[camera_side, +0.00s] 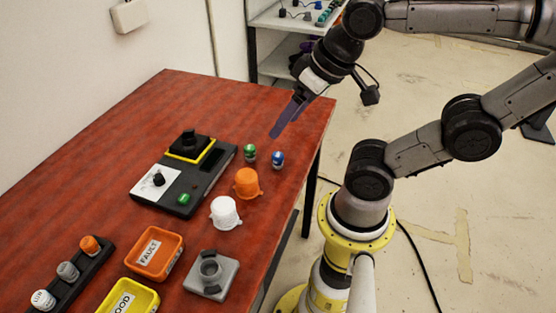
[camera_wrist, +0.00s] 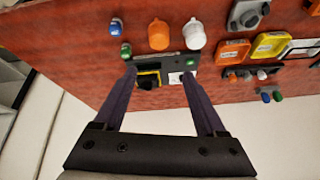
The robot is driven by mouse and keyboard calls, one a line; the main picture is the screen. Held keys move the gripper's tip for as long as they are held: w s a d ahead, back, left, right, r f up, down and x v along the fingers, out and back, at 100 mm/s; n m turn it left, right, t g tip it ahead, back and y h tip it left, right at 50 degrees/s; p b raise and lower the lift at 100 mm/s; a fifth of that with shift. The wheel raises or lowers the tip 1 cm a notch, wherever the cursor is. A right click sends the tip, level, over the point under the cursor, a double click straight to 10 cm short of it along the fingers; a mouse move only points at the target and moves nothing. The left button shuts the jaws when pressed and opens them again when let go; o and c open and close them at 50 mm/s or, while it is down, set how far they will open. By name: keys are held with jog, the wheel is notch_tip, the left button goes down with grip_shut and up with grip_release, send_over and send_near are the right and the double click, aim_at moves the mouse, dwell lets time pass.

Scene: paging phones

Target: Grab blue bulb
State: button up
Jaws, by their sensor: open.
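The blue bulb (camera_side: 278,159) stands on the red table near its right edge in the side view. In the wrist view it appears to be the small bulb (camera_wrist: 116,27) at upper left. A green bulb (camera_side: 249,153) stands just left of it; in the wrist view a green bulb (camera_wrist: 126,50) shows near the left fingertip. My gripper (camera_side: 276,132) is above the table, with its fingers pointing down and left, apart from both bulbs. In the wrist view my gripper (camera_wrist: 159,73) has its fingers spread wide with nothing held between them.
An orange cap (camera_side: 247,183) and a white cap (camera_side: 226,213) stand near the bulbs. A black control panel (camera_side: 190,180) lies left. Orange (camera_side: 154,252) and yellow (camera_side: 128,297) trays and a grey fixture (camera_side: 212,274) are nearer. Another blue bulb (camera_wrist: 266,97) shows at right in the wrist view.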

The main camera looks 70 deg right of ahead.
jog(key=w+d+f+m+g, duration=0.1)
jog(key=w+d+m+g, duration=0.3)
jog(key=m, duration=0.5)
jog(key=m+g, duration=0.2)
jog(key=m, duration=0.2)
send_over(278, 154)
notch_tip(278, 154, down, 5)
jog(key=f, duration=0.8)
jog(key=shift+a, duration=0.4)
jog(key=f, duration=0.4)
jog(key=shift+d, duration=0.35)
jog(key=shift+f, duration=0.6)
jog(key=shift+c, duration=0.2)
grip_shut()
